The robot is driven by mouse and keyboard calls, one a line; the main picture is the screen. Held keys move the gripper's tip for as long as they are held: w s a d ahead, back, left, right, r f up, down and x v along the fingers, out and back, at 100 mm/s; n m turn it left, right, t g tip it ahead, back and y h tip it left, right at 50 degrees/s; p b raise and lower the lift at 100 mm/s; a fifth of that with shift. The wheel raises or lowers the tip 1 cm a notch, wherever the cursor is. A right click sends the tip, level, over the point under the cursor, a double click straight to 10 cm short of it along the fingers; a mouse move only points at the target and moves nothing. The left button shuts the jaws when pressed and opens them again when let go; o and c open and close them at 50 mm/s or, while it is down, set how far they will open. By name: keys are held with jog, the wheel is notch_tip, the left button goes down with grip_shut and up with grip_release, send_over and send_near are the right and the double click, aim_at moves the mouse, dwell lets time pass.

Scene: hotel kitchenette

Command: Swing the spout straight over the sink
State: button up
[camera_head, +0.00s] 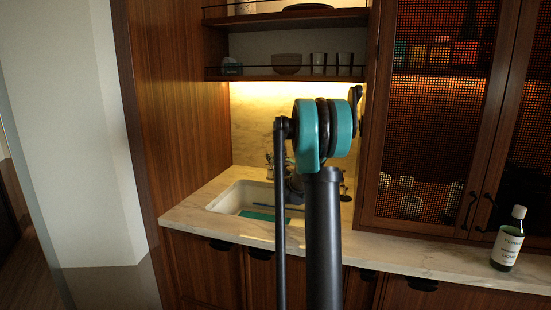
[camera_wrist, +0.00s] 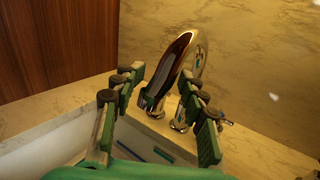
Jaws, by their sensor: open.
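The chrome tap's arched spout (camera_wrist: 187,58) shows in the middle of the wrist view. It rises from the counter behind the sink, and its lower end hangs between my fingers. My gripper (camera_wrist: 160,86) is open, with green fingers to the left and right of the spout; I cannot tell whether either touches it. The white sink basin (camera_head: 226,197) is set into the counter in the head view, and part of it shows at the lower left of the wrist view (camera_wrist: 62,150). In the head view, my arm hides most of the tap and gripper.
The marble counter (camera_head: 415,248) runs to the right, with a green bottle (camera_head: 508,240) at its far right. A wood panel (camera_head: 183,125) stands left of the sink. A shelf (camera_head: 290,77) with a bowl and cups hangs above. Mesh-door cabinets (camera_head: 430,135) stand on the right.

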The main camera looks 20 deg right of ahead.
jog(key=s, duration=1.2)
jog(key=shift+a+f, duration=0.2)
jog(key=shift+f, duration=0.05)
